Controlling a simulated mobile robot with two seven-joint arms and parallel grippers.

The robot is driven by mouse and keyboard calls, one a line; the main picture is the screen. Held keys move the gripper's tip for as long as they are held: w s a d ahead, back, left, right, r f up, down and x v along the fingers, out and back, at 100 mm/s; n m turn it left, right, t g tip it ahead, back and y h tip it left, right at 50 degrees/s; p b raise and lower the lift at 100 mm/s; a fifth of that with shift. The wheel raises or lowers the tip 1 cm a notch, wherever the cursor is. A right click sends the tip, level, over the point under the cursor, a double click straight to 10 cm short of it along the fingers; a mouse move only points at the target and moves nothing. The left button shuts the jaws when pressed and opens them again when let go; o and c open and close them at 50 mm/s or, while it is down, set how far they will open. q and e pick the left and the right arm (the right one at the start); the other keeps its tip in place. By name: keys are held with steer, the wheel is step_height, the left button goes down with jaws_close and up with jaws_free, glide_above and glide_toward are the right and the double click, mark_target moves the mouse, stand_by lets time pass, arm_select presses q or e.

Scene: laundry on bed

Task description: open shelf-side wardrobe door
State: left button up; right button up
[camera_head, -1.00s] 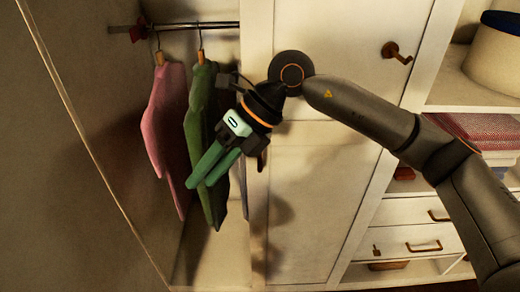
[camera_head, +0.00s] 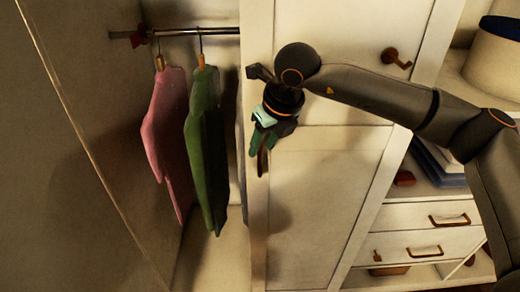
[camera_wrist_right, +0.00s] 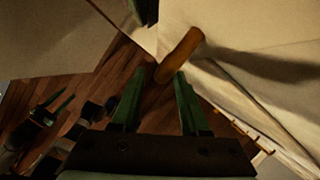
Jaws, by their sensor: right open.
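The shelf-side wardrobe door (camera_head: 322,190) is a cream panel next to the shelves and looks closed. Its brown wooden handle (camera_head: 262,158) is near the door's left edge, partly hidden by my gripper. My right gripper (camera_head: 261,146) points down at the handle, with its green fingers open. In the right wrist view the handle (camera_wrist_right: 181,54) is at the tips of my right gripper (camera_wrist_right: 159,80), its lower end between the two fingers. I cannot tell whether they touch.
The left compartment is open, with a pink garment (camera_head: 166,130) and a green garment (camera_head: 206,145) on a rail (camera_head: 195,31). A brown hook (camera_head: 396,57) sticks out on the door's upper right. Shelves and drawers (camera_head: 425,244) stand at the right.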

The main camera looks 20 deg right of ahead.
mark_target(261, 149)
steer(key=shift+x, duration=1.65)
jaws_close()
